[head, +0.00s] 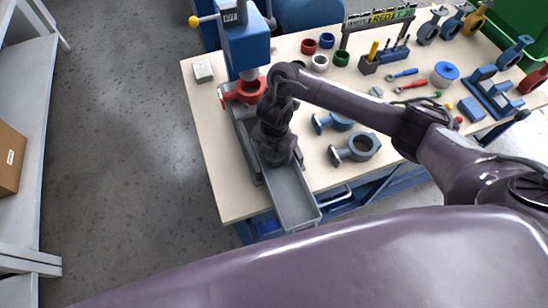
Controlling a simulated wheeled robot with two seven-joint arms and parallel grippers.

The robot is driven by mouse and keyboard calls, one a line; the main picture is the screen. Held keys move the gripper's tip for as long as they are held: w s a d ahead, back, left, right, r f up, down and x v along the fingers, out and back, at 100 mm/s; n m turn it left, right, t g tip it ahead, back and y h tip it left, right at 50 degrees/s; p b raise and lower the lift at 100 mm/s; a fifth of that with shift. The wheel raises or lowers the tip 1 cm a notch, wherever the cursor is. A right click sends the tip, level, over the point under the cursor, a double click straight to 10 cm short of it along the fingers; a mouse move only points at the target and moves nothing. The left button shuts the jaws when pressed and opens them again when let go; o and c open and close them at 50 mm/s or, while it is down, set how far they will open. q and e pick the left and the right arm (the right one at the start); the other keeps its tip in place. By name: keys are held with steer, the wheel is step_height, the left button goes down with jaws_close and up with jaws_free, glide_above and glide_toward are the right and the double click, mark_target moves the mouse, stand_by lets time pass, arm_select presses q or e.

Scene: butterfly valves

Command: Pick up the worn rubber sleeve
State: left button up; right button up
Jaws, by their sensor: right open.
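My right arm reaches in from the right, and my right gripper (277,155) points down over the near end of the press, above the long grey tray (293,196). Its jaws are open, but the fingertips are mostly hidden by the wrist. I cannot make out a worn rubber sleeve; the space under the gripper is hidden. A red valve body (247,91) sits under the blue press (246,45), just behind the gripper. Several ring-shaped sleeves stand at the back of the table: red (308,46), green (341,58) and white (319,63). My left gripper is not in view.
The pale workbench (222,180) has free room left of the tray. Tools, a blue rack (488,95) and a green bin (522,25) fill the right side.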

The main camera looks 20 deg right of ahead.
steer(key=shift+f, duration=0.15)
steer(key=c, duration=0.8)
steer(key=shift+o, duration=0.2)
